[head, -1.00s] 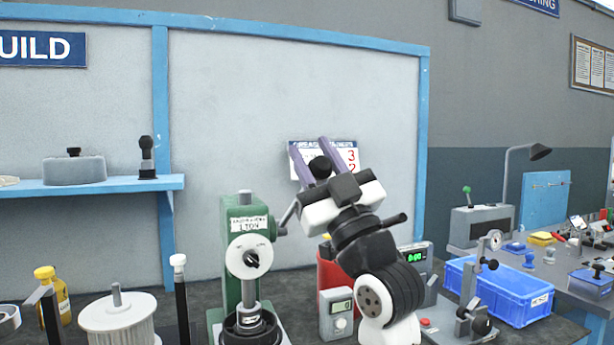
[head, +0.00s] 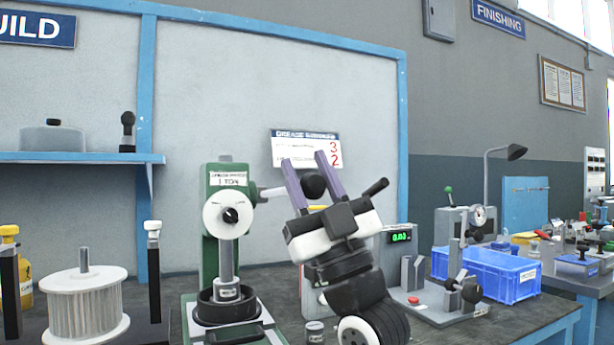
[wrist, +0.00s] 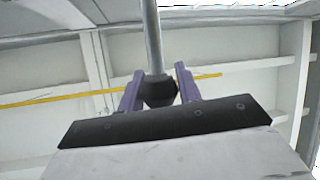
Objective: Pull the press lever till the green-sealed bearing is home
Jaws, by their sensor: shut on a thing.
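The green press (head: 212,255) stands on the bench with a white round hub (head: 229,214). Its lever (head: 270,192) points right, close to level, and ends in a black ball knob (head: 314,187). My gripper (head: 311,175), with purple fingers, is shut on this knob. The wrist view shows the knob (wrist: 158,91) between both fingers (wrist: 157,88) and the lever's rod (wrist: 152,40) running up from it. The press ram (head: 227,262) reaches down into a black round cup (head: 205,308). A green-sealed bearing cannot be made out; the cup's inside is mostly hidden.
A grey unit with a green-lit display (head: 399,237) stands behind my wrist. A blue crate (head: 505,277) and a fixture (head: 455,300) are to the right. A ribbed white drum (head: 85,305) and a black post (head: 154,280) stand left of the press.

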